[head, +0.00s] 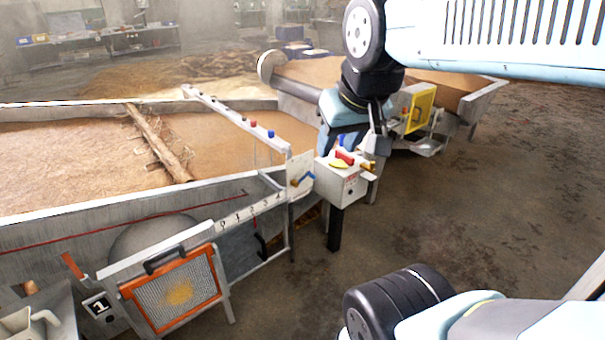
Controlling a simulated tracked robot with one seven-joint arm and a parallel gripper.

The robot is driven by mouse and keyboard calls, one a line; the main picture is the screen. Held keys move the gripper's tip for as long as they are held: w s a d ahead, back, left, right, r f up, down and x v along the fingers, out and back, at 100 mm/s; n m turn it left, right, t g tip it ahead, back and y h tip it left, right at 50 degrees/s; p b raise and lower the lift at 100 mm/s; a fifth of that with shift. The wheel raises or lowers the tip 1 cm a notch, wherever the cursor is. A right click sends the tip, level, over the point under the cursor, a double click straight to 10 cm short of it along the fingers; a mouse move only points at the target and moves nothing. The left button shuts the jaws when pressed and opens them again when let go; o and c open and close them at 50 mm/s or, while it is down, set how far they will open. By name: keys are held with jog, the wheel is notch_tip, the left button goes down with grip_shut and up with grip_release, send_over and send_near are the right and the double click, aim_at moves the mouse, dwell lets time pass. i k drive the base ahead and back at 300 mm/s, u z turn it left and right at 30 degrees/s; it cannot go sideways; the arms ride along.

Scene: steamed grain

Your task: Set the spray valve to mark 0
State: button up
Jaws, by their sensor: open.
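The lever lies at a slant; the marks on the plate are too small to read. I cannot tell for sure whether this is the spray valve. Right beside it is a grey box (341,182) with red, yellow and brass-coloured handles on top. My gripper (352,138) hangs from my arm just above and behind this box. It is open, with its fingertips partly hidden, and nothing shows in it.
A numbered strip (250,211) runs along the bed's front edge, above a black hooked handle (262,246). An orange-framed mesh screen (172,291) stands at the front left. A rail with coloured knobs (235,117) crosses the bed. The floor (500,200) at right is clear.

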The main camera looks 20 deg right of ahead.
aim_at(296, 184)
jog(key=u, duration=0.05)
jog(key=i, duration=0.95)
jog(key=z, duration=0.1)
